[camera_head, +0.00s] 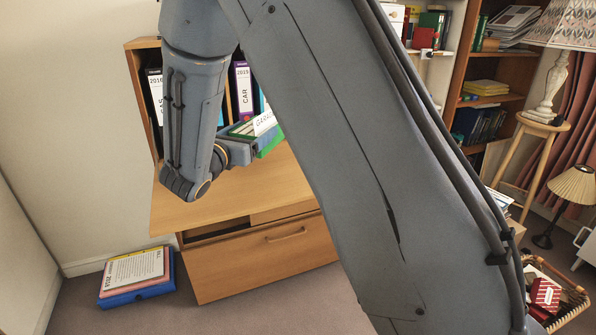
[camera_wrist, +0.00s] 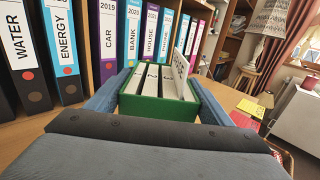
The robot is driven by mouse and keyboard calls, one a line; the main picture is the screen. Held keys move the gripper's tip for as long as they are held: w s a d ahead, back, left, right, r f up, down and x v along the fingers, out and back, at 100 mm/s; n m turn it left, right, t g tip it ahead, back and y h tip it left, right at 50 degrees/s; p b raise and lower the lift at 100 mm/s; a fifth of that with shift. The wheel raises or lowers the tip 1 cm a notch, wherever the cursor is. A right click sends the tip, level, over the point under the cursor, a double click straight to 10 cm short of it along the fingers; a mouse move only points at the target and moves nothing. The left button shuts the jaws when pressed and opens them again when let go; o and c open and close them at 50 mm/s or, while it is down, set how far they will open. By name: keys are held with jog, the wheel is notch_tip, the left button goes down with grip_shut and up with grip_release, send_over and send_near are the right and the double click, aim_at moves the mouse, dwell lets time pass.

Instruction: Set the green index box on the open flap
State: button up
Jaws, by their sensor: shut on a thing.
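The green index box (camera_head: 268,147) has white cards standing in it, one raised higher than the others. It also shows in the wrist view (camera_wrist: 158,108), upright between the two fingers. My gripper (camera_wrist: 155,100) is shut on its sides; in the head view the gripper (camera_head: 240,146) is partly hidden by my arm. The open flap (camera_head: 200,208) is a light wooden board, level, in front of the bureau's binder compartment. The box is over the back part of the flap, close to the binders. I cannot tell whether it touches the flap.
A row of labelled binders (camera_wrist: 108,40) stands behind the box. Below the flap is a wooden drawer front (camera_head: 262,262). A blue box file with papers (camera_head: 137,278) lies on the floor at left. The flap's left and front parts look clear.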

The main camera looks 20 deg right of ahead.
jog(key=shift+w+f, duration=0.1)
jog(key=shift+f, duration=4.85)
jog(key=shift+f, duration=0.1)
jog(key=o, duration=1.5)
jog(key=shift+f, duration=0.1)
jog(key=shift+s+a, duration=0.2)
jog(key=shift+a, duration=0.05)
jog(key=v, duration=1.1)
jog(key=shift+b, duration=0.4)
jog(key=shift+s+a, duration=0.15)
jog(key=shift+s, duration=0.05)
